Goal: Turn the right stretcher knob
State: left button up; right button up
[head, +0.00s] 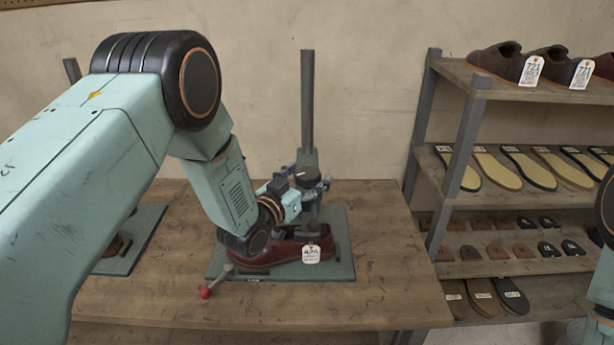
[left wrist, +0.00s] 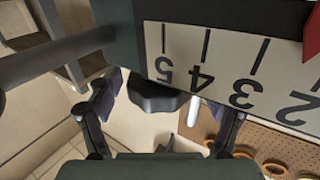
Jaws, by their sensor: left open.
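The right stretcher (head: 307,110) has a tall dark post on a flat base plate (head: 343,268). A brown shoe (head: 285,254) with a white tag is on the stretcher. My left gripper (head: 306,183) is at the stretcher's head, below the post. In the left wrist view the left gripper (left wrist: 160,108) is open, its fingers on either side of a dark knob (left wrist: 157,97). I cannot tell whether they touch it. A white scale (left wrist: 235,65) with numbers and a red marker (left wrist: 313,38) sits close above the knob. My right gripper is out of view.
A lever with a red ball (head: 205,293) sticks out at the stretcher's front left. Another stretcher's base plate (head: 143,232) is partly hidden behind my left arm. A shelf rack (head: 465,135) with shoes and soles stands right. The wooden table (head: 395,285) is clear at front right.

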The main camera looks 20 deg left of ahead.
pick_arm(q)
jog(key=v, duration=1.2)
jog(key=shift+r, duration=0.1)
